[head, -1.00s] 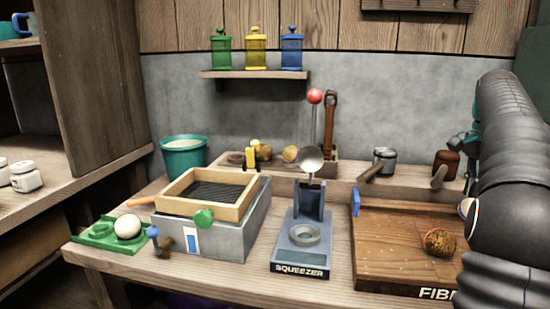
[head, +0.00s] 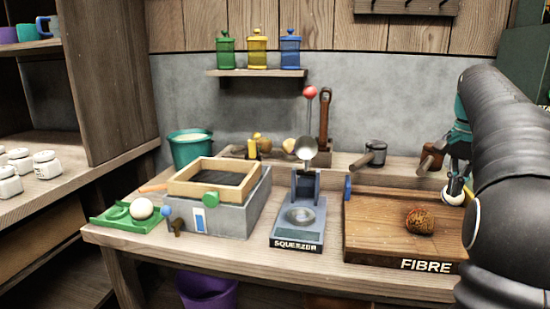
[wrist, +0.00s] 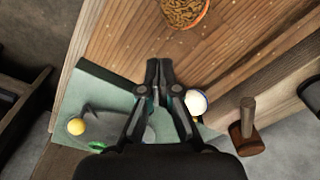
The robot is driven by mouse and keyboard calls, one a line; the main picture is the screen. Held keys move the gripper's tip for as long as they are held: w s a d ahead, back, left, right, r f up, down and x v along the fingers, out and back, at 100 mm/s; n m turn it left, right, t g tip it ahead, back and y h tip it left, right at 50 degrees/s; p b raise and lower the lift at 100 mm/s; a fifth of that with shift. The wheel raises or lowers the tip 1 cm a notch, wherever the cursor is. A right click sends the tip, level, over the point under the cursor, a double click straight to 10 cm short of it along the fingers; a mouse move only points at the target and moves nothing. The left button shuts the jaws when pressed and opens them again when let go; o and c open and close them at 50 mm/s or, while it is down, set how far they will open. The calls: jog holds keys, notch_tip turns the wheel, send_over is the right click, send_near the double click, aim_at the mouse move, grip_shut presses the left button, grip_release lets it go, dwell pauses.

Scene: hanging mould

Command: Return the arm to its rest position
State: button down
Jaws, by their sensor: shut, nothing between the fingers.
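My black arm comes in from the right of the head view and covers part of the bench's right end. My gripper (wrist: 159,70) shows in the wrist view with its two dark fingers shut and nothing between them. It is above the right end of the wooden board marked FIBRE (head: 375,235), near a pale green surface (wrist: 100,95). A white ball (wrist: 195,103) appears just right of the fingers. In the head view my arm hides much of the gripper.
A brown fibrous clump (head: 420,221) sits on the board. The squeezer (head: 298,232) stands left of it, then a grey box with a wooden frame (head: 178,189). A dark-headed wooden-handled tool (wrist: 247,130) lies near the gripper. Open air lies above the bench.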

jog(key=s+a+f+n+t, duration=0.1)
jog(key=s+a+n, duration=0.25)
jog(key=a, duration=0.55)
jog(key=s+a+f+n+t, duration=0.1)
jog(key=s+a+n, duration=0.2)
jog(key=s+a, duration=0.35)
jog(key=s+a+f+n+t, duration=0.3)
jog(key=s+a+f+n, duration=0.4)
jog(key=s+a+f, duration=0.5)
notch_tip(320, 180, down, 2)
jog(key=shift+s+a, duration=0.35)
jog(key=shift+a, duration=0.15)
